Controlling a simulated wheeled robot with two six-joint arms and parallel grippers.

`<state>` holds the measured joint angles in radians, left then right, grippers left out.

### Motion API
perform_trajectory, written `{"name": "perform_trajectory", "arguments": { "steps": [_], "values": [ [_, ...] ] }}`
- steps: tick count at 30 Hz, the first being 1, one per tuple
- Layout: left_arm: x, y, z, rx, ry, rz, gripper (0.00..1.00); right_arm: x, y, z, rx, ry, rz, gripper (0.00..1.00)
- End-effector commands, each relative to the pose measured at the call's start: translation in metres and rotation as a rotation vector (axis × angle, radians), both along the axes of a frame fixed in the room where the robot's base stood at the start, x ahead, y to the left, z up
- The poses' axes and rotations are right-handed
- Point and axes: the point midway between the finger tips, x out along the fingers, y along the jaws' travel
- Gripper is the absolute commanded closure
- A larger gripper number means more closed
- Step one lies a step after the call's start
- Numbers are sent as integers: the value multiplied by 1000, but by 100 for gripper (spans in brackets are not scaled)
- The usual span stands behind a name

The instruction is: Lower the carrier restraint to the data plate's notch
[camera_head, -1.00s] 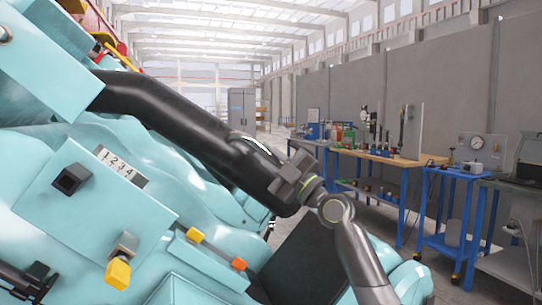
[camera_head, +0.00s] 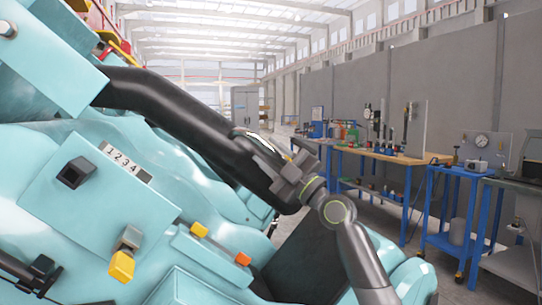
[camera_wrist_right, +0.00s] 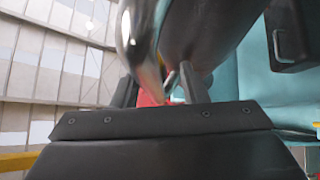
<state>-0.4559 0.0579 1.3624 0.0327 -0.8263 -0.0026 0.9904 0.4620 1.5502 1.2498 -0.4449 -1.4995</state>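The carrier restraint (camera_head: 175,110) is a thick black padded bar slanting down from upper left to the middle of the head view. A shiny metal grab handle (camera_head: 262,143) sits near its lower end; it looms large in the right wrist view (camera_wrist_right: 141,48). My right gripper (camera_head: 272,165) is at this end, its two dark fingers (camera_wrist_right: 165,88) apart on either side of the handle and seemingly closed on it; contact is partly hidden. The data plate (camera_head: 125,163), marked 1 2 3 4, is on a turquoise panel left of and below the bar. My left gripper does not show.
Turquoise train bodywork (camera_head: 110,215) fills the left. A black knob (camera_head: 76,172), a yellow knob (camera_head: 122,266) and yellow and orange tabs (camera_head: 243,258) stick out from it. Workbenches (camera_head: 385,155) and a blue cart (camera_head: 455,240) stand to the right, with open floor between.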

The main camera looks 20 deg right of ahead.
Motion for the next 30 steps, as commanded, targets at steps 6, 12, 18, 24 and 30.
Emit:
{"name": "perform_trajectory", "arguments": {
  "steps": [6,12,18,24,30],
  "values": [
    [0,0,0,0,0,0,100,0,0,1,1,-2,-1,60],
    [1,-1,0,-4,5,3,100,-11,-9,-9,-1,-2,-3,60],
    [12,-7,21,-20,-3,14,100,-41,-31,-33,-5,-2,-5,60],
    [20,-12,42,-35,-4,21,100,-70,-53,-55,-5,-1,-5,60],
    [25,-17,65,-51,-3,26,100,-95,-71,-73,-5,1,-4,60]
  ]
}}
